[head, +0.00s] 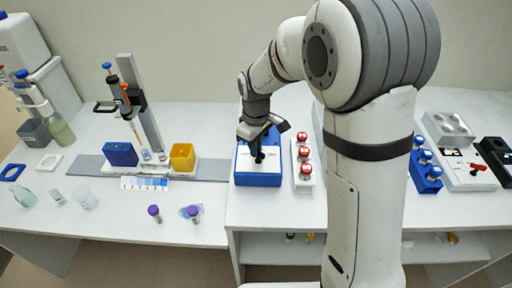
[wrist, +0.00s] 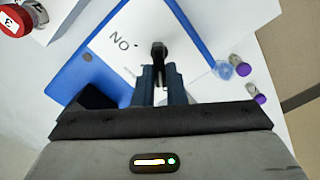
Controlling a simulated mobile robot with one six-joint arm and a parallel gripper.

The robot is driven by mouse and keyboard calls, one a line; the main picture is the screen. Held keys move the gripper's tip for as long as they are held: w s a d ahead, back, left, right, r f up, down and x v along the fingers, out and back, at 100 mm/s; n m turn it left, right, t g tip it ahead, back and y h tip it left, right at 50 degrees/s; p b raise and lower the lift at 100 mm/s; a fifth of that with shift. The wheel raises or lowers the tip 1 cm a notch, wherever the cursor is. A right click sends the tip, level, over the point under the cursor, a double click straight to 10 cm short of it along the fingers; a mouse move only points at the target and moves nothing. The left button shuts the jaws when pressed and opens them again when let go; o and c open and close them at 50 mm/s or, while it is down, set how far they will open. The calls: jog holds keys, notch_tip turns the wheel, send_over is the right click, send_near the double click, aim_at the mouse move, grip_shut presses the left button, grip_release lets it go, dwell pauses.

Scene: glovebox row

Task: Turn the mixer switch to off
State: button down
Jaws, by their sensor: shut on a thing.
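The mixer is a blue box with a white top (head: 260,178), at the middle of the bench in the head view. Its blue edge and white face also show in the wrist view (wrist: 185,20), with printed letters that read "NO" from this side and a small dot beside them. A black switch handle (wrist: 158,50) stands up from the white face. My gripper (wrist: 160,82) is shut on this handle, with its dark fingers around its near part. In the head view my gripper (head: 258,150) is over the box, and it hides part of the face. The switch's exact pointing direction is unclear.
A white rack of red-capped vials (head: 303,179) stands close to the right of the mixer. Two purple-capped vials (head: 155,214) are at the left front. A pipette stand (head: 140,110) and yellow box (head: 183,157) are further left. A blue vial rack (head: 425,181) is at right.

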jog(key=c, duration=1.5)
grip_release()
jog(key=shift+r, duration=0.1)
notch_tip(320, 180, up, 8)
jog(key=shift+f+b, duration=0.2)
jog(key=shift+b, duration=0.2)
jog(key=s+d+r+m+t, duration=0.1)
jog(key=s+d+m, duration=0.2)
jog(key=s+d, duration=0.2)
jog(key=s+d+r+m+t, duration=0.1)
jog(key=s+d+m, duration=0.3)
jog(key=s, duration=0.4)
jog(key=s+d+m+t, duration=0.1)
jog(key=s+d+m, duration=0.2)
jog(key=s+d, duration=0.3)
jog(key=shift+s+d+r+m, duration=0.1)
jog(key=shift+s+r+m, duration=0.3)
jog(key=shift+s, duration=0.2)
